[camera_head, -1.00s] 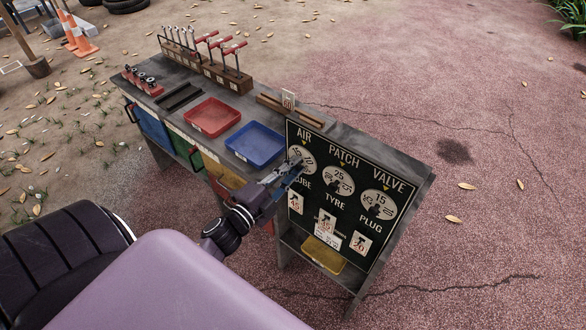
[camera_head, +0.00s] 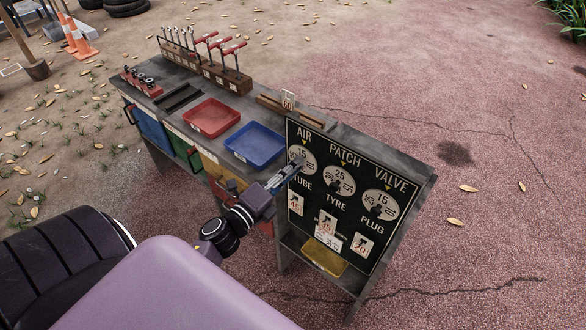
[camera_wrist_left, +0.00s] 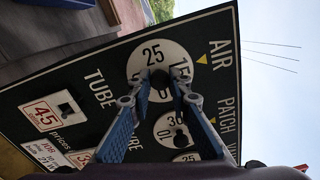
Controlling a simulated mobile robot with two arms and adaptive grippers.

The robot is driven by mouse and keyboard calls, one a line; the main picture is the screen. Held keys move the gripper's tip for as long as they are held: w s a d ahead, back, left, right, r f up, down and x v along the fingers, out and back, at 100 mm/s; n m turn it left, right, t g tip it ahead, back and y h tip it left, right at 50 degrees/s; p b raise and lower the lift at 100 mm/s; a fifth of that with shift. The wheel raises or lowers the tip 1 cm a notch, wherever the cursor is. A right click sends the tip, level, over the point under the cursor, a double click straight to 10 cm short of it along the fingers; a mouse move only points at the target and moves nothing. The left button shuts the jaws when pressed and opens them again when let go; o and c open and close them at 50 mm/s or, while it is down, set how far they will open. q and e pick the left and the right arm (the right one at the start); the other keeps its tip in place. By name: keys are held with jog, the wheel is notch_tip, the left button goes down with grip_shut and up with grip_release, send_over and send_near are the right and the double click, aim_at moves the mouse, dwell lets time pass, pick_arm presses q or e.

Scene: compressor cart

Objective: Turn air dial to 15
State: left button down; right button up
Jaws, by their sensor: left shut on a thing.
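The air dial (camera_head: 301,153) is a white disc at the upper left of the black board (camera_head: 330,215). Its 15 is at the top, under AIR. In the left wrist view the dial (camera_wrist_left: 152,52) appears sideways, with 15 on the side of the yellow triangle (camera_wrist_left: 202,60) and 25 beside it. My left gripper (camera_head: 296,168) reaches the dial from the left. In the left wrist view its two fingers (camera_wrist_left: 157,78) are shut on the dark knob at the dial's middle, hiding part of the face. My right gripper is not in view.
The patch dial (camera_head: 339,180) shows 25 at its top and the valve dial (camera_head: 379,204) shows 15. Price cards hang below them. A blue tray (camera_head: 255,146) and a red tray (camera_head: 211,117) sit on the bench behind the gripper. Open ground lies to the right.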

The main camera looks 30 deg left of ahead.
pick_arm(q)
jog(key=shift+f, duration=0.1)
dwell(0.3)
jog(key=c, duration=1.8)
grip_release()
jog(key=shift+o, duration=0.2)
jog(key=shift+s, duration=0.1)
jog(key=s, duration=1.1)
jog(key=shift+s+a, duration=0.4)
jog(key=shift+a, duration=0.05)
